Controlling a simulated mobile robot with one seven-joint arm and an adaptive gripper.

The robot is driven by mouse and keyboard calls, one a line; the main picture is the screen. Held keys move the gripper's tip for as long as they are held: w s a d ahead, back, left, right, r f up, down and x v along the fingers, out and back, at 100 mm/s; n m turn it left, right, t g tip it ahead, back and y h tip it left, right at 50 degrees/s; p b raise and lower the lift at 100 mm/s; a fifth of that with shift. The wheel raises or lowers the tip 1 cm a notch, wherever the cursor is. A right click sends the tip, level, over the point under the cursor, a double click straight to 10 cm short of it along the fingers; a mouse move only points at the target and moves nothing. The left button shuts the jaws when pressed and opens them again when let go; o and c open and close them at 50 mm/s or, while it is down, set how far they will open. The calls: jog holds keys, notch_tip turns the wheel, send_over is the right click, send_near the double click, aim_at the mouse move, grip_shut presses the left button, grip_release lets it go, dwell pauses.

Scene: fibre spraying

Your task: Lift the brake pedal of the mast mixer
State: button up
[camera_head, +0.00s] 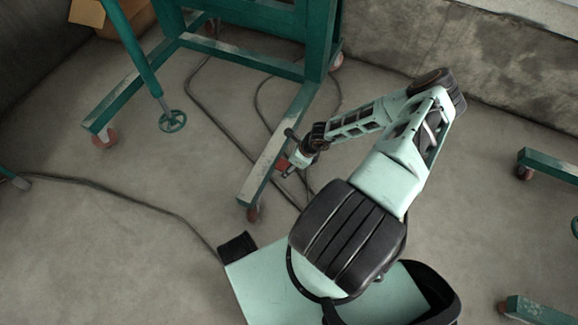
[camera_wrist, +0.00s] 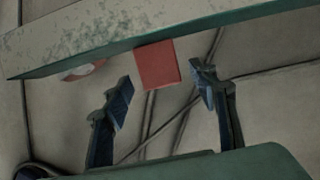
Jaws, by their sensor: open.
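The brake pedal (camera_wrist: 157,64) is a flat red plate sticking out from the side of a worn green leg beam (camera_wrist: 75,42) of the mast mixer. In the head view the red pedal (camera_head: 282,165) shows small beside the mixer's leg (camera_head: 268,158), partly hidden by my gripper. My gripper (camera_wrist: 163,84) is open and empty in the wrist view. Its two dark fingers stand left and right of the pedal, with their tips near its lower edge. I see no clear contact with the pedal. In the head view my gripper (camera_head: 290,169) is right beside the leg.
The mixer's green frame (camera_head: 250,58) stands on red casters, one at the near leg end (camera_head: 253,214). Cables (camera_head: 215,105) lie across the concrete floor. A green stand with a handwheel (camera_head: 172,121) is at left. More green legs (camera_head: 548,166) are at right.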

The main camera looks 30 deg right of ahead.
jog(key=c, duration=1.2)
jog(key=shift+o, duration=0.2)
jog(key=shift+a+r+g+p, duration=0.1)
jog(key=shift+r+g+p, duration=0.2)
jog(key=shift+p, duration=0.45)
jog(key=shift+a+r+g+h+p, duration=0.1)
jog(key=shift+r+g+h+p, duration=0.05)
jog(key=shift+g+h+p, duration=0.35)
jog(key=shift+s+p, duration=0.1)
jog(key=shift+p, duration=0.3)
jog(key=shift+w+r+g+h, duration=0.3)
jog(key=shift+g+h, duration=0.4)
jog(key=shift+r+g, duration=0.15)
jog(key=shift+g, duration=0.15)
jog(key=shift+h, duration=0.3)
jog(key=shift+r, duration=0.1)
